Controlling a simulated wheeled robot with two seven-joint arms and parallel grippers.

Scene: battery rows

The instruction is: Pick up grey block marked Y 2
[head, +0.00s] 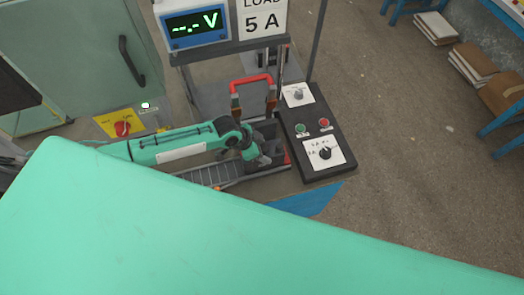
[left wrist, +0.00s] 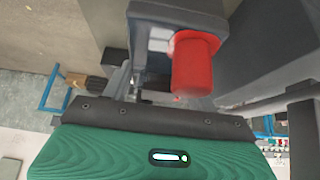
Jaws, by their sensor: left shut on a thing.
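My left arm reaches in from the left in the head view, and its gripper (head: 262,160) is down among dark grey blocks (head: 267,131) at the tray beside the control box. The gripper is shut on a grey block, mostly hidden by the hand in the head view. In the left wrist view a dark grey block (left wrist: 175,12) with a red cylindrical cap (left wrist: 193,65) is close in front of the hand. No Y 2 marking is legible on any block. My right gripper is not in view.
A black control box (head: 318,135) with buttons and knobs stands right of the blocks. A red handle (head: 252,79) rises behind them. A voltage display (head: 195,23) and a 5 A load sign (head: 262,18) stand farther back. A ridged grey strip (head: 215,175) lies in front.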

